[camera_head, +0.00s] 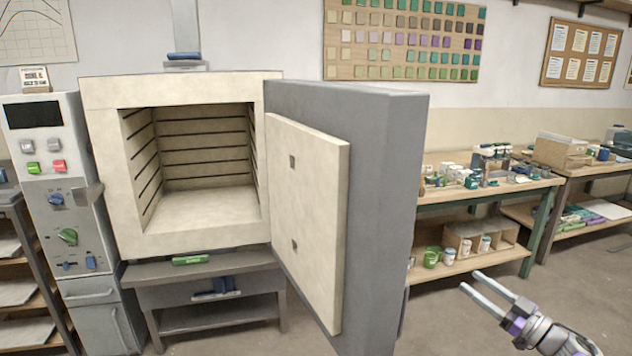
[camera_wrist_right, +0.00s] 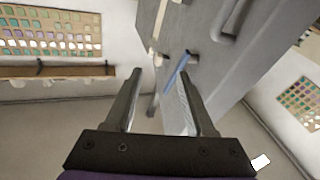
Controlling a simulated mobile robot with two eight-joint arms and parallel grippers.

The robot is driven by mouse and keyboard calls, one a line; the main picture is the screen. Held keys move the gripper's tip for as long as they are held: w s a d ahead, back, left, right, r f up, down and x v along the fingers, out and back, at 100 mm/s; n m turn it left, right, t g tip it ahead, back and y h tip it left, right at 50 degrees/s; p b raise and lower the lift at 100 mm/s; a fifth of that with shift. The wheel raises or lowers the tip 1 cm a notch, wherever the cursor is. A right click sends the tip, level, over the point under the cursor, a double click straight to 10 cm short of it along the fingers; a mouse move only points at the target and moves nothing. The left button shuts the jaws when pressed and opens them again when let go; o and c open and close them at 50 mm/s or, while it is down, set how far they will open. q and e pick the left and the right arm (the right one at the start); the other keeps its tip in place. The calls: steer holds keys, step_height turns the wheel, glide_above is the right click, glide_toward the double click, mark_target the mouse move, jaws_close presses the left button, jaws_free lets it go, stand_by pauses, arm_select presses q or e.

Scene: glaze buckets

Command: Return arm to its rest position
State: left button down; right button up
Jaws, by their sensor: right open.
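My right gripper (camera_head: 487,291) is at the lower right of the head view, its two fingers apart with nothing between them. It also shows in the right wrist view (camera_wrist_right: 158,95), where its fingers are spread and empty. It is in open space to the right of the kiln door (camera_head: 385,190), apart from it in the head view. A blue handle-like bar (camera_wrist_right: 178,72) on the grey door (camera_wrist_right: 215,45) shows beyond the fingers in the wrist view. My left gripper is in neither view.
The kiln (camera_head: 100,170) stands open and its chamber (camera_head: 200,205) looks empty. The door swings out toward me. A workbench (camera_head: 530,190) with jars and boxes is at the right, with green and white buckets (camera_head: 432,257) on its lower shelf. Bare floor (camera_head: 450,325) lies around my right gripper.

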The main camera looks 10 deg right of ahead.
steer(key=a+r+m+t+h, duration=0.2)
steer(key=a+r+m+h, duration=0.5)
steer(key=h, duration=0.5)
steer(key=s+a+f+g+y, duration=0.1)
steer(key=s+a+f+g, duration=0.4)
steer(key=s+a+f, duration=0.5)
steer(key=s+a+f+m+g+p, duration=0.1)
steer(key=s+a+f+g, duration=0.2)
steer(key=s+f+g, duration=0.7)
steer(key=s+a+f+y, duration=0.1)
steer(key=s+a+f, duration=0.65)
steer(key=s, duration=0.75)
arm_select(q)
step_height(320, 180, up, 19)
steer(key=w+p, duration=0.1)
steer(key=p, duration=1.5)
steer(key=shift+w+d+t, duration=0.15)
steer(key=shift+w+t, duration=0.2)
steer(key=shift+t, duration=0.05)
arm_select(e)
step_height(320, 180, up, 18)
steer(key=w+d+t, duration=0.1)
steer(key=w, duration=0.1)
steer(key=shift+w, duration=0.4)
